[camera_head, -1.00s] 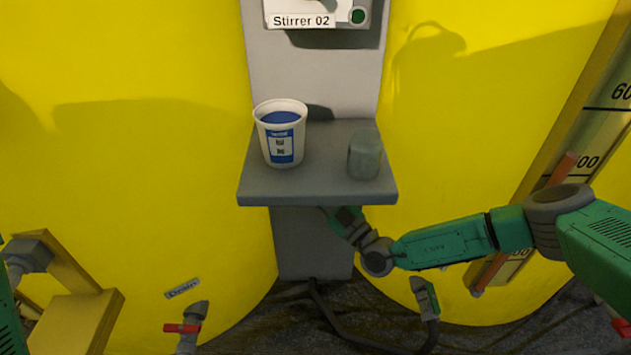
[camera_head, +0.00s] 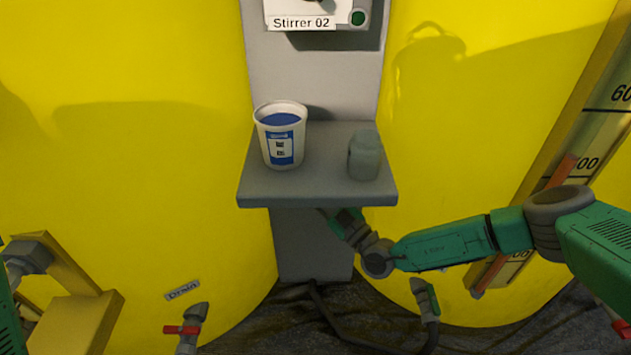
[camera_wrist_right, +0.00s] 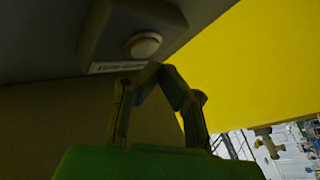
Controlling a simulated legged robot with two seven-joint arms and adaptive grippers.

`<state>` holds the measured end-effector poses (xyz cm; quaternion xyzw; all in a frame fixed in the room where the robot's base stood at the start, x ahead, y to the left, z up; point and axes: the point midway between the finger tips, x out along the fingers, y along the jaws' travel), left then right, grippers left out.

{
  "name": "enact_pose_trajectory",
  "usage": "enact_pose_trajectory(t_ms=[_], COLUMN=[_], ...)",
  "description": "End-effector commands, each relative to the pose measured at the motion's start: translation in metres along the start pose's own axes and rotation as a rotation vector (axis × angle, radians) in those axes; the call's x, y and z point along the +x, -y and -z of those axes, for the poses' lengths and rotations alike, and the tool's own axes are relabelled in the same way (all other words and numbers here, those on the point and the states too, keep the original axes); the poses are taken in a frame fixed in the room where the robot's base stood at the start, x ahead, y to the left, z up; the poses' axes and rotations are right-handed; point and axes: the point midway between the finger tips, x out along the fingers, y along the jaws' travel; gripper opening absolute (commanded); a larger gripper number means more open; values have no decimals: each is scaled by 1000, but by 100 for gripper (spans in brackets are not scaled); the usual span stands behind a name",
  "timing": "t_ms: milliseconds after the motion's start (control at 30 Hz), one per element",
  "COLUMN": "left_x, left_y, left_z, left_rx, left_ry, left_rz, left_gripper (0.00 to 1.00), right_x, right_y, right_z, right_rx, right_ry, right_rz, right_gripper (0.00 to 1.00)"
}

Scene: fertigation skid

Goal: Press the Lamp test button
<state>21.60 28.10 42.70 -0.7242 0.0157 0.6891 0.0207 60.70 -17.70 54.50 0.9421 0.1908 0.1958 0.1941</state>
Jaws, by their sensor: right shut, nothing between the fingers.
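In the right wrist view a round pale button (camera_wrist_right: 145,45) sits in a dark housing on the underside of the shelf. A small label (camera_wrist_right: 117,66) is beside it; its text is too small to read. My right gripper (camera_wrist_right: 152,72) is shut and empty, its fingertips close to the button and label; I cannot tell whether they touch. In the head view my right arm reaches under the shelf (camera_head: 317,196) from the right, and the fingertips are hidden beneath it. My left gripper is not in view.
A white cup (camera_head: 281,150) with blue contents and a grey-green jar (camera_head: 365,157) stand on the shelf. A "Stirrer 02" box (camera_head: 310,10) with a green button (camera_head: 357,18) is above. Yellow tanks (camera_head: 150,150) flank the grey column. A hose (camera_head: 340,335) lies below.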

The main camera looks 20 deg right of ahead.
Motion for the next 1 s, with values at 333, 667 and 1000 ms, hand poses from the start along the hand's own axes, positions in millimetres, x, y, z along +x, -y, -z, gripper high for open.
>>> enact_pose_trajectory(t_ms=[333, 667, 1000], left_x=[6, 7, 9], left_y=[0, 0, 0], left_z=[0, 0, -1], left_rx=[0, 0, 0], left_ry=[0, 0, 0], left_rz=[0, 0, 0], left_gripper=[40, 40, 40], right_x=[4, 6, 8], right_y=[-3, -5, -6], right_z=[-2, -2, -4], right_rx=[0, 0, 0], right_ry=[-1, 0, 0], right_rz=[0, 0, 0], right_gripper=[0, 0, 0])
